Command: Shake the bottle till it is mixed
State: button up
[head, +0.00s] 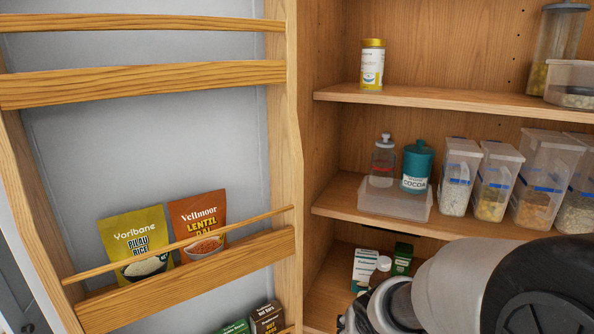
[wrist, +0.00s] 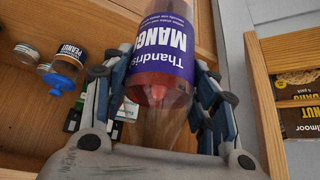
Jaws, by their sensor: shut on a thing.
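The bottle (wrist: 168,45) is in the wrist view, a clear bottle with a purple label reading "Thandris" and part of "MANGO". An orange-red layer shows beside the label, and the part nearest my gripper's palm looks clear. My gripper (wrist: 160,95) is shut on the bottle, with fingers on both sides of it. The bottle's far end is cut off by the top edge of the view. In the head view, my arm fills the lower right corner, and I cannot make out the held bottle there.
The open door's rack (head: 190,270) holds a rice pouch (head: 135,243) and a lentil pouch (head: 198,225). The cabinet shelf (head: 335,200) holds a tray (head: 403,205) with a clear bottle (head: 382,165) and a cocoa tin (head: 416,168), beside several food containers. Jars (wrist: 70,50) show near my gripper.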

jog(key=shift+n+y, duration=0.3)
jog(key=shift+n, duration=0.3)
jog(key=f, duration=0.2)
jog(key=s+f, duration=0.1)
jog(key=f, duration=0.4)
jog(key=shift+s+d+f, duration=0.1)
jog(key=shift+s+f, duration=0.2)
jog(key=shift+f, duration=0.1)
notch_tip(320, 180, up, 6)
jog(key=shift+f, duration=0.25)
dwell(0.5)
dwell(0.7)
